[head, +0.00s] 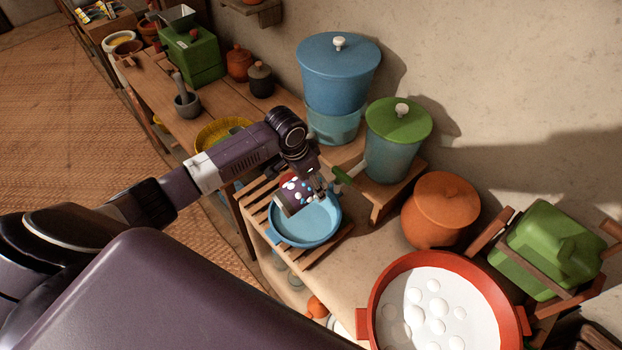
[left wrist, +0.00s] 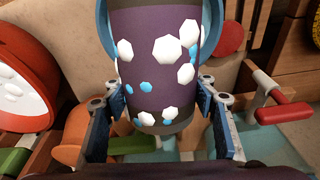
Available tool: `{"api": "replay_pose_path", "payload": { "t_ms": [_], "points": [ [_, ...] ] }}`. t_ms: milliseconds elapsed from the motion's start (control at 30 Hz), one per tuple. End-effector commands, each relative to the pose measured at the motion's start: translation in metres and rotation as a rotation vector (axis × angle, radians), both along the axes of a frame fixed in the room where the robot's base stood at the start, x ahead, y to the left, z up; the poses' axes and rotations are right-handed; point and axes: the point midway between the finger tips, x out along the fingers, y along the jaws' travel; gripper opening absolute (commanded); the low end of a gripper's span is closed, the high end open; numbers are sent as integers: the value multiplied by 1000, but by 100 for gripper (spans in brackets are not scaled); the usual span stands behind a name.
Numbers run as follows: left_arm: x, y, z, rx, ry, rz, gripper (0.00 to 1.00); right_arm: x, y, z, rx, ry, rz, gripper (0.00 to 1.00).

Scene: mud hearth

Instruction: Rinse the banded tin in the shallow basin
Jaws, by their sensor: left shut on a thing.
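The banded tin (head: 291,196) is dark purple with white and blue spots or blobs on its side. It is tilted over the shallow blue basin (head: 318,236), which stands on a slatted wooden rack. My left gripper (head: 320,187) is shut on the tin. In the left wrist view the gripper (left wrist: 160,108) has one finger on each side of the tin (left wrist: 145,100), and white and blue blobs cover much of its side. Whether the tin touches the basin is unclear. My right gripper is not in view.
A green-lidded dispenser (head: 398,123) with a green-ended spout (head: 347,175) stands just behind the basin. A blue-lidded container (head: 338,75) is beside it. A clay pot (head: 440,210), a red-rimmed pan (head: 378,298) with white blobs and a green canister (head: 545,247) lie to the right.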

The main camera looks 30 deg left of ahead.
Motion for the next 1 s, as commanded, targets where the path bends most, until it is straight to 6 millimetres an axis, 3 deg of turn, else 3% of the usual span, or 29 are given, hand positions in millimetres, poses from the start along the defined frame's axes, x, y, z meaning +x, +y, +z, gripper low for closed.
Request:
{"api": "replay_pose_path", "payload": {
  "t_ms": [267,533,1000],
  "points": [
    [-1,0,-22,0,2,0,28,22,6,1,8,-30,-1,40],
    [-1,0,-49,0,2,0,28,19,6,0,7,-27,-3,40],
    [0,0,-100,0,0,-1,28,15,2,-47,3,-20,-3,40]
  ]
}}
